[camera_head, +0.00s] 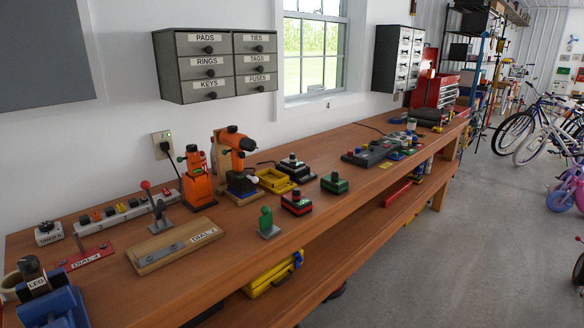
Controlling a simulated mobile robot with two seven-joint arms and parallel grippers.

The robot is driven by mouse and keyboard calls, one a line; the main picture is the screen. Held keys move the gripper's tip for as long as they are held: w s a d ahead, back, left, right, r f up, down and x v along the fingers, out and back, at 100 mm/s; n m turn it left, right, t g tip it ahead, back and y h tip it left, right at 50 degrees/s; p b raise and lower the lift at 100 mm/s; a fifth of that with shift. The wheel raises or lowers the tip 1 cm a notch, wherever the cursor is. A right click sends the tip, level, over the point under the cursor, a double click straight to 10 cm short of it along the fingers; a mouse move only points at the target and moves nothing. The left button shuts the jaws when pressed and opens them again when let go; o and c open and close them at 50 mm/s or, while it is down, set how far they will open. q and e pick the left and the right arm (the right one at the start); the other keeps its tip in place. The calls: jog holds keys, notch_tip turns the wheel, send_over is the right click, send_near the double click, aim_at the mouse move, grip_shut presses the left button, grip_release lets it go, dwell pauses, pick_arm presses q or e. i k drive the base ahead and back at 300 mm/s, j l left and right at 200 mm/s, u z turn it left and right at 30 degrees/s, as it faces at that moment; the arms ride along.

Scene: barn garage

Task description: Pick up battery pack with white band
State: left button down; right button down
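Several battery packs stand near the middle of the workbench (330,224). A red pack with a dark top (297,204) is nearest the bench's front edge. A green pack with a dark top (334,185) stands to its right and behind it. A black unit with a pale layer (292,168) stands farther back; it may be a pack on a charger. The packs are too small for me to tell surely which one carries a white band. Neither of my grippers is in view.
An orange drill (235,150) and a yellow tray (272,181) stand left of the packs. A green upright piece (267,222) is in front, and a wooden board marked DIAL 2 (172,249) lies left. Bare bench surrounds the green pack. Bicycles (535,120) stand right.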

aim_at(291, 163)
jog(key=u, duration=0.25)
jog(key=i+l+u, duration=0.15)
jog(key=l+u, duration=0.6)
jog(key=i+l+u, duration=0.15)
jog(key=l, duration=0.25)
jog(key=l+u, duration=0.15)
jog(key=l, duration=0.25)
jog(key=l+u, duration=0.2)
jog(key=l, duration=1.55)
